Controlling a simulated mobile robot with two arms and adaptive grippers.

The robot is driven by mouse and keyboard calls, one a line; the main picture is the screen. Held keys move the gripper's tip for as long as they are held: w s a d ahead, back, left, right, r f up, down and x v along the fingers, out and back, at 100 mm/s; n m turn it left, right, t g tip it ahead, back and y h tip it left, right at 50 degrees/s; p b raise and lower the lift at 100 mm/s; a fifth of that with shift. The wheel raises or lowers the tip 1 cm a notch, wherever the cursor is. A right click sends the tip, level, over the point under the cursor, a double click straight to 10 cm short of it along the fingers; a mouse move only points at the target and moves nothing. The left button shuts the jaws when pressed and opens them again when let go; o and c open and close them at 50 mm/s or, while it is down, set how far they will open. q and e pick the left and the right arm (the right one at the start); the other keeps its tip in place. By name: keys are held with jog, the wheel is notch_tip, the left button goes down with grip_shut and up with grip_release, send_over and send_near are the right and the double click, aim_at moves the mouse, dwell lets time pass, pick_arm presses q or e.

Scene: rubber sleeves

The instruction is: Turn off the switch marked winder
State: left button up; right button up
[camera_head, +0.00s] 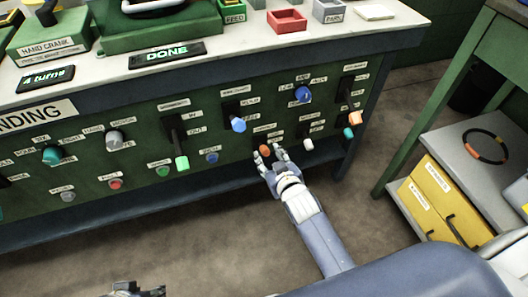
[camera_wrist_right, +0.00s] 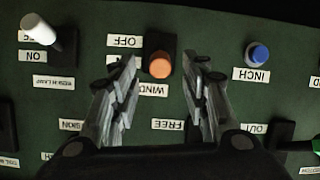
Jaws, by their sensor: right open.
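The switch with an orange tip (camera_wrist_right: 159,65) stands on the green panel in the right wrist view, where the panel appears upside down. An OFF label (camera_wrist_right: 124,41) is beside it, and a label starting WIND (camera_wrist_right: 153,89) is partly hidden by a finger. My right gripper (camera_wrist_right: 160,76) is open, with one finger on each side of the orange tip. I cannot tell whether either touches it. In the head view the orange tip (camera_head: 265,150) shows just beyond my right gripper (camera_head: 272,161). A dark part at the bottom edge may be my left gripper (camera_head: 137,290).
A blue INCH button (camera_wrist_right: 258,54) and a white-tipped switch (camera_wrist_right: 38,29) flank the orange one. A blue-tipped lever (camera_head: 238,124) and a white knob (camera_head: 308,144) are nearby in the head view. The floor in front of the panel is clear.

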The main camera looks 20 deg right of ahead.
aim_at(266, 153)
jog(key=b+x, duration=0.1)
jog(key=x, duration=0.4)
jog(key=shift+w, duration=0.1)
grip_shut()
